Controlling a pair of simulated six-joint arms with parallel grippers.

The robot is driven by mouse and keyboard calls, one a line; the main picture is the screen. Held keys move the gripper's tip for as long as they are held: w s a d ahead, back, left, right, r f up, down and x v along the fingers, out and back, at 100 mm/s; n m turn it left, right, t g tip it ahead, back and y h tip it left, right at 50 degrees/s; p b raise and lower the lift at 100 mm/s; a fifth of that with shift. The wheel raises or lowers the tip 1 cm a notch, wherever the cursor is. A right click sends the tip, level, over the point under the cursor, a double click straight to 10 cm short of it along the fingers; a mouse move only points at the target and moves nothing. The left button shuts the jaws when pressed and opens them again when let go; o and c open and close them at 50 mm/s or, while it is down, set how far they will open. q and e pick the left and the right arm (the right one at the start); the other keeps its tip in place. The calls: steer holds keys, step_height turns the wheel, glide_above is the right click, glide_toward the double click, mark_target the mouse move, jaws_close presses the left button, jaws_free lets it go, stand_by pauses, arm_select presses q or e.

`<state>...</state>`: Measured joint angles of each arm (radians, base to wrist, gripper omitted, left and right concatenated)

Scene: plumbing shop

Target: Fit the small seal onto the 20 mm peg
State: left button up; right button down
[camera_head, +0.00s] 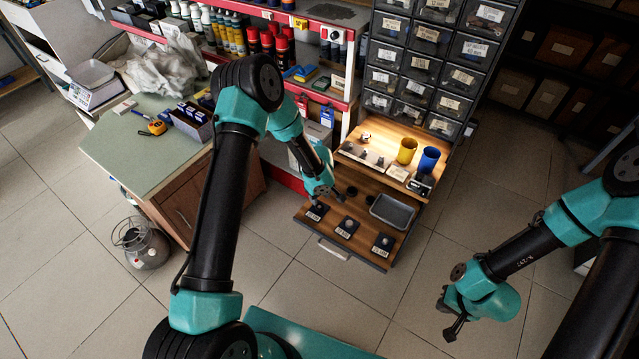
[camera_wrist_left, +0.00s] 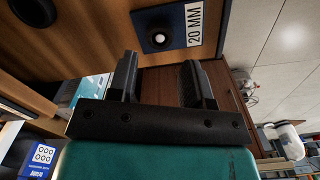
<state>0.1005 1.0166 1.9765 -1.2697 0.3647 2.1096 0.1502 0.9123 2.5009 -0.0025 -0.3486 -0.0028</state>
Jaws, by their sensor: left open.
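In the left wrist view, the 20 mm peg (camera_wrist_left: 158,39) is a pale round stub on a dark blue base with a white "20 MM" label (camera_wrist_left: 194,24). A dark round ring-like thing (camera_wrist_left: 34,9) is cut off at the top left; I cannot tell which seal it is. In the head view, three dark labelled bases sit on the pulled-out wooden drawer. My left gripper (camera_head: 327,194) is over the drawer beside the leftmost base (camera_head: 316,212). Its fingers (camera_wrist_left: 156,82) are open with nothing between them. My right gripper (camera_head: 447,320) hangs over the floor; its jaws are unclear.
A grey tray (camera_head: 410,224) lies at the drawer's right, with a dark round thing (camera_head: 351,191) left of it. The lit shelf above holds a yellow cup (camera_head: 406,151), a blue cup (camera_head: 428,160) and small parts. A green-topped bench (camera_head: 125,150) stands left.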

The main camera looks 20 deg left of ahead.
mark_target(319, 209)
arm_select(q)
step_height(319, 209, up, 8)
steer(key=shift+f, duration=0.25)
stand_by(0.7)
steer(key=shift+s, duration=0.1)
stand_by(0.7)
steer(key=s+f+m+h, duration=0.2)
steer(key=s+m, duration=0.2)
steer(key=s, duration=0.8)
steer(key=s+d+f+m+h, duration=0.1)
steer(key=s+f+m, duration=0.2)
steer(key=s, duration=0.9)
steer(key=shift+f+m+t+h, duration=0.25)
steer(key=shift+m+t+h, duration=0.15)
steer(key=shift+m, duration=0.7)
